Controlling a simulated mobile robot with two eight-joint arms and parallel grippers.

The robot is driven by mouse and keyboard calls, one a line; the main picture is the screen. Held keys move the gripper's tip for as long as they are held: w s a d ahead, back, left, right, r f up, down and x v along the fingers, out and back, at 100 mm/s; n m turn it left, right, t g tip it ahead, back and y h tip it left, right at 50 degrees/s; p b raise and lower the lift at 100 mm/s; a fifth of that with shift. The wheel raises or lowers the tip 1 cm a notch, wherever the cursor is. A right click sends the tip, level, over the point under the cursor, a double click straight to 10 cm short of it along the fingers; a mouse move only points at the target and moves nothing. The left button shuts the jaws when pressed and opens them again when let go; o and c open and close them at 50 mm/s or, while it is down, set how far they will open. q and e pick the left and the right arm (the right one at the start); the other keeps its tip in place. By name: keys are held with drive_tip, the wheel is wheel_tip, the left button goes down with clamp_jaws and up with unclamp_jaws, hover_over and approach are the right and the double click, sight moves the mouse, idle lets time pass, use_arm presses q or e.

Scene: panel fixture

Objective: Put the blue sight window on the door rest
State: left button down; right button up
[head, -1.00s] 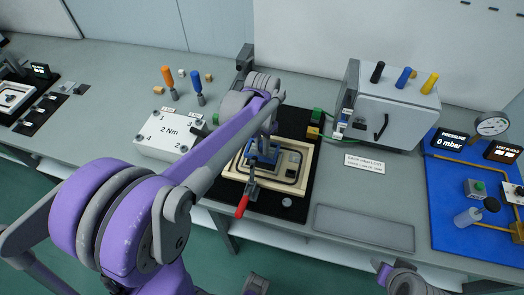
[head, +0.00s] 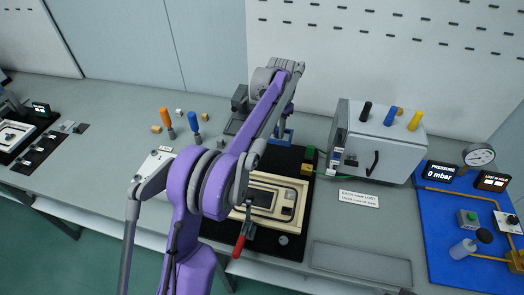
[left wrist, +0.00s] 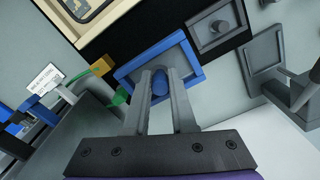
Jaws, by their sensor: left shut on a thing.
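My left gripper (head: 283,132) is shut on the blue knob (left wrist: 160,82) of the blue sight window (left wrist: 148,62), a square blue frame with a grey pane. In the head view the window (head: 285,138) shows in part below the gripper, near the back edge of the black mat (head: 292,158). I cannot tell its height above the bench. A shallow grey tray (head: 361,263) at the bench's front right is empty; it may be the door rest, but no label shows that. My right gripper is out of view.
A cream frame (head: 294,211) with a red-handled clamp (head: 238,246) lies on the mat. A grey piece with a knob (left wrist: 220,25) and a grey square plate (left wrist: 262,62) are close to the window.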

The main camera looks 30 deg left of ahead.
sight(277, 155)
use_arm(q)
drive_tip(key=shift+w+f, duration=0.15)
drive_tip(key=shift+w, duration=0.35)
wheel_tip(277, 155, down, 10)
drive_tip(key=shift+w+f, duration=0.1)
drive_tip(key=shift+w, duration=0.05)
drive_tip(key=c, duration=1.2)
unclamp_jaws()
drive_tip(key=shift+f, duration=0.15)
drive_tip(key=o, duration=0.5)
drive_tip(key=shift+c, duration=0.2)
wheel_tip(277, 155, up, 12)
drive_tip(key=shift+r, duration=0.25)
